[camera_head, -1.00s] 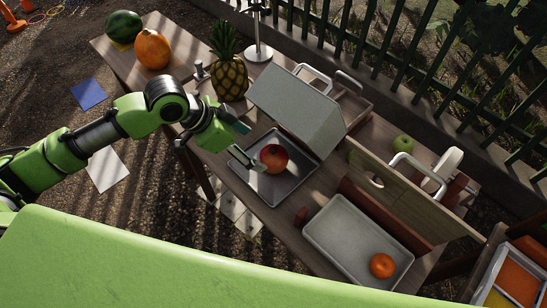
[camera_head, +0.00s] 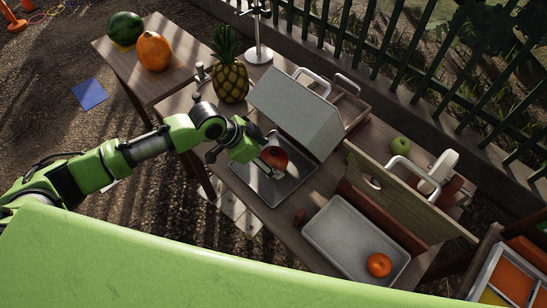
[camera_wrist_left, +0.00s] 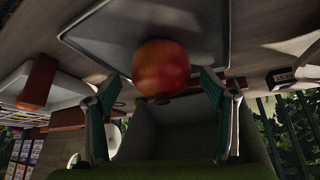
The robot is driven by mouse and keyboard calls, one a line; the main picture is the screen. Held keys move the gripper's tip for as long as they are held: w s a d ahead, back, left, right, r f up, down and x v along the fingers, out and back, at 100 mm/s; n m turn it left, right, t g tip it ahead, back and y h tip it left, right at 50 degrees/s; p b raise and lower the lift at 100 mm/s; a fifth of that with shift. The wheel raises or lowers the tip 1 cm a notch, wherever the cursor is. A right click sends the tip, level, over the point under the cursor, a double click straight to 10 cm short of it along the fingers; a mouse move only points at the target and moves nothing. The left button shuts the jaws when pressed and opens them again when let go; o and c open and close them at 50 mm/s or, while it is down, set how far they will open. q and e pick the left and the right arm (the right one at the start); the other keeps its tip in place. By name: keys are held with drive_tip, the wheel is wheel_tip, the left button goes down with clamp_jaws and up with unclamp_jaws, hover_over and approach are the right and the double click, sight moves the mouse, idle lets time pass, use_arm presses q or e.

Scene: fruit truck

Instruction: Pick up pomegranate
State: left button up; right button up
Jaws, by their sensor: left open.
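The red pomegranate (camera_head: 276,158) lies on a grey metal tray (camera_head: 269,196) on the wooden table. In the left wrist view the pomegranate (camera_wrist_left: 160,68) sits centred between two fingers, in front of the tray (camera_wrist_left: 95,45). My left gripper (camera_head: 268,155) is open at the pomegranate, with a finger on either side of it. In the left wrist view the open fingers of the gripper (camera_wrist_left: 160,85) show gaps on both sides of the fruit. Part of the pomegranate is hidden behind the gripper in the head view. My right gripper does not show.
A grey box-like scale (camera_head: 297,112) stands just behind the tray. A pineapple (camera_head: 229,78) stands to the left. A second tray (camera_head: 335,243) holds an orange fruit (camera_head: 379,265).

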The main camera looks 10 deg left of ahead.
sight(279, 153)
use_arm(q)
drive_tip(key=shift+x, duration=1.35)
drive_tip(key=c, duration=1.3)
drive_tip(key=shift+w+r, duration=0.1)
drive_tip(key=shift+a+r, duration=0.1)
drive_tip(key=shift+r, duration=0.05)
wheel_tip(279, 153, up, 6)
drive_tip(key=shift+b, duration=1)
drive_tip(key=shift+s+a+r, duration=0.2)
drive_tip(key=shift+s+a, duration=0.15)
drive_tip(key=shift+s, duration=0.2)
drive_tip(key=shift+s+a+r+b, duration=0.1)
drive_tip(key=shift+s+a+b, duration=0.6)
drive_tip(key=shift+s+a, duration=1.45)
drive_tip(key=shift+s+a+f+b, duration=0.1)
drive_tip(key=shift+s+a+b, duration=0.85)
drive_tip(key=shift+s, duration=2.05)
drive_tip(key=shift+s+a+r+b, duration=0.1)
drive_tip(key=shift+s+a+b, duration=0.35)
drive_tip(key=shift+s+a, duration=1.85)
